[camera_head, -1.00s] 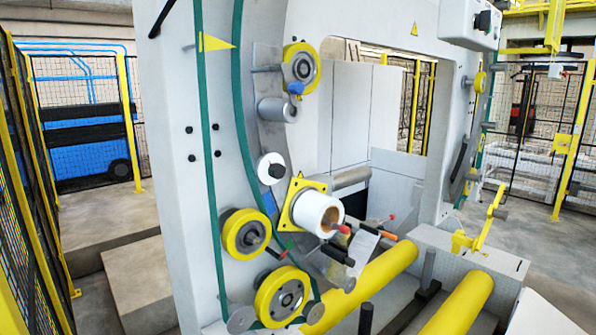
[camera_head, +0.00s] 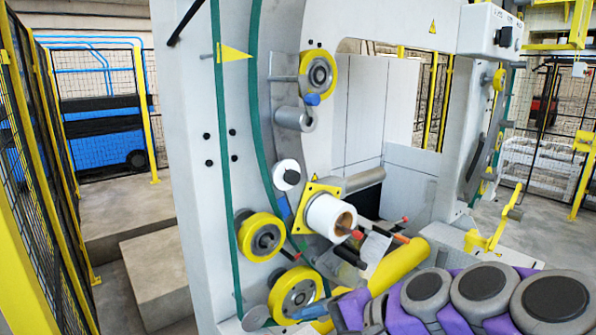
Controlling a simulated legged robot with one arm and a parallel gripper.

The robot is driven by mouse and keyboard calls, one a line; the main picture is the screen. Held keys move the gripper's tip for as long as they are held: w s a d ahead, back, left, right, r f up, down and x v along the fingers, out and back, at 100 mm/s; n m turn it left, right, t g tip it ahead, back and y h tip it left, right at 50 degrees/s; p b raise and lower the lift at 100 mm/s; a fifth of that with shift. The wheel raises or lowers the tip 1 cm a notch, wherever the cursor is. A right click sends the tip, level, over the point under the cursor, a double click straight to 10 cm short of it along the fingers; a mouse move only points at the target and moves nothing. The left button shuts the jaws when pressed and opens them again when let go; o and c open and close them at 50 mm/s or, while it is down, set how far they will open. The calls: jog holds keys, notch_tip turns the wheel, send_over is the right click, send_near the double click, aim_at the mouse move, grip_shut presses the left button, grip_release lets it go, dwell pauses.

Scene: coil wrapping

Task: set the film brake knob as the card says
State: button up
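The film roll (camera_head: 330,218) is white with an orange-brown core and sits on a yellow square plate (camera_head: 303,209) on the wrapping ring. A white round disc (camera_head: 286,174) with a dark centre is at its upper left. A black knob (camera_head: 504,36) is on the grey box at the upper right. I cannot tell which part is the film brake knob, or its setting. A small pale sheet (camera_head: 376,246) right of the roll may be the card; no writing is readable. My arm shows at the lower right, below the roll; I cannot make out my gripper's fingers.
Yellow-rimmed wheels (camera_head: 261,237) and black and red-tipped rods (camera_head: 350,257) stick out near the roll. A yellow roller (camera_head: 400,262) lies behind my arm. Yellow-and-black fencing (camera_head: 50,190) is at the left, beside concrete steps (camera_head: 150,285).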

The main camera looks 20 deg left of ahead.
jog(key=w+a+r+m+t+y+p, duration=0.2)
jog(key=w+a+r+m+y, duration=0.25)
jog(key=w+r, duration=0.4)
jog(key=m+t+p, duration=0.3)
jog(key=m+t, duration=0.3)
jog(key=m, duration=0.7)
send_near(296, 181)
jog(key=p+x, duration=0.1)
jog(key=x, duration=0.8)
jog(key=shift+w+a+r+p, duration=0.1)
jog(key=shift+w+a+p, duration=0.25)
jog(key=shift+a, duration=0.25)
jog(key=shift+s, duration=0.1)
jog(key=c, duration=1)
jog(key=shift+o, duration=0.2)
jog(key=shift+n+b, duration=0.45)
